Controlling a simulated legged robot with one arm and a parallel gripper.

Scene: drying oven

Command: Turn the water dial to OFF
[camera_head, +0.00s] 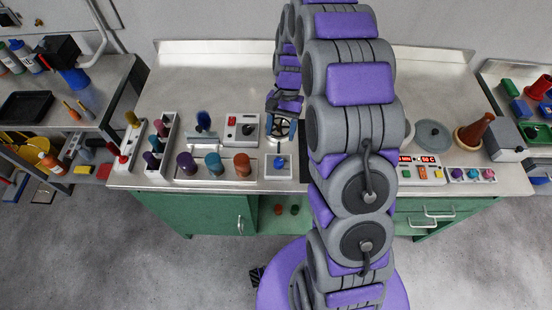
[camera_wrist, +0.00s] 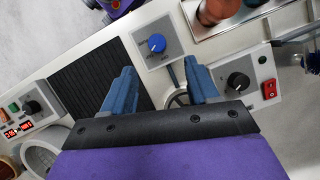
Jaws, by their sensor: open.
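A blue dial (camera_head: 279,163), which I take for the water dial, sits on a light square panel near the bench's front edge. In the wrist view the blue dial (camera_wrist: 156,43) lies ahead of the gap between my fingers, apart from both. Its pointer direction and labels are too small to read. My gripper (camera_wrist: 161,82) has its two blue fingers spread, with nothing held between them. In the head view my gripper (camera_head: 284,102) is behind the dial, over a round dark-spoked fixture (camera_head: 280,128); my arm partly hides it.
A panel with a black knob (camera_wrist: 238,81) and a red switch (camera_wrist: 270,88) is right of my fingers in the wrist view. A dark ribbed mat (camera_wrist: 98,77) lies left. Colored bottles (camera_head: 214,164) stand left of the dial in the head view.

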